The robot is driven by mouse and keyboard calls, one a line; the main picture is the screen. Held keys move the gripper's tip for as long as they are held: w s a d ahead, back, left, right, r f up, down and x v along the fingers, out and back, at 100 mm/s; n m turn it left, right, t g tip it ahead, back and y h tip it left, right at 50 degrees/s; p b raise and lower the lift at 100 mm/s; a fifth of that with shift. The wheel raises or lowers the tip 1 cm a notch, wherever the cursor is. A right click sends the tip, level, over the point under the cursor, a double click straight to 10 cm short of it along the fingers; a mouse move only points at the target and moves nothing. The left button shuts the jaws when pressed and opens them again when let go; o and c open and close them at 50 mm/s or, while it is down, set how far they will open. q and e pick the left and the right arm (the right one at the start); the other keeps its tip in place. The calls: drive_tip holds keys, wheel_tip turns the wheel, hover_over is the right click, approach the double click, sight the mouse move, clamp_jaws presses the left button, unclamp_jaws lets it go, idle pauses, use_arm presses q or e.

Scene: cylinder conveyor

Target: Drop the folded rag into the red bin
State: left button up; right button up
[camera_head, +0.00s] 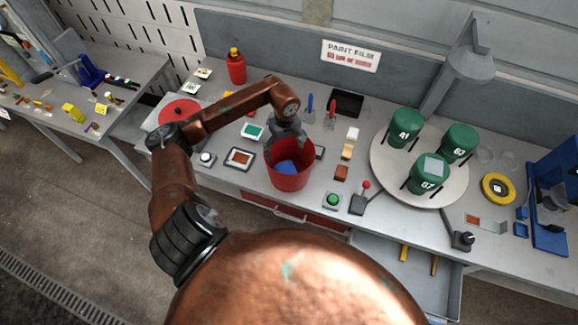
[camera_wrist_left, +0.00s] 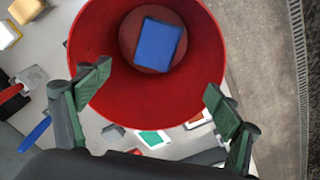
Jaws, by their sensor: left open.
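The red bin (camera_head: 291,172) stands on the workbench near its front edge, left of the middle in the head view. The folded rag (camera_head: 287,167) is a blue rectangle lying inside the bin. In the left wrist view the rag (camera_wrist_left: 159,45) lies flat on the floor of the bin (camera_wrist_left: 100,30), apart from the gripper. My left gripper (camera_head: 290,138) is above the bin's rim at its back side. In the wrist view its green-padded fingers (camera_wrist_left: 158,98) are spread wide with nothing between them. My right gripper is not in view.
A round grey turntable (camera_head: 385,170) with green numbered canisters stands to the right. A green button box (camera_head: 332,200) and a red-knobbed lever (camera_head: 360,200) are near the bin's right side. A drawer (camera_head: 385,248) stands open below the bench.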

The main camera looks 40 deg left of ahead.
use_arm(q)
wheel_tip(320, 180, up, 12)
idle(0.6)
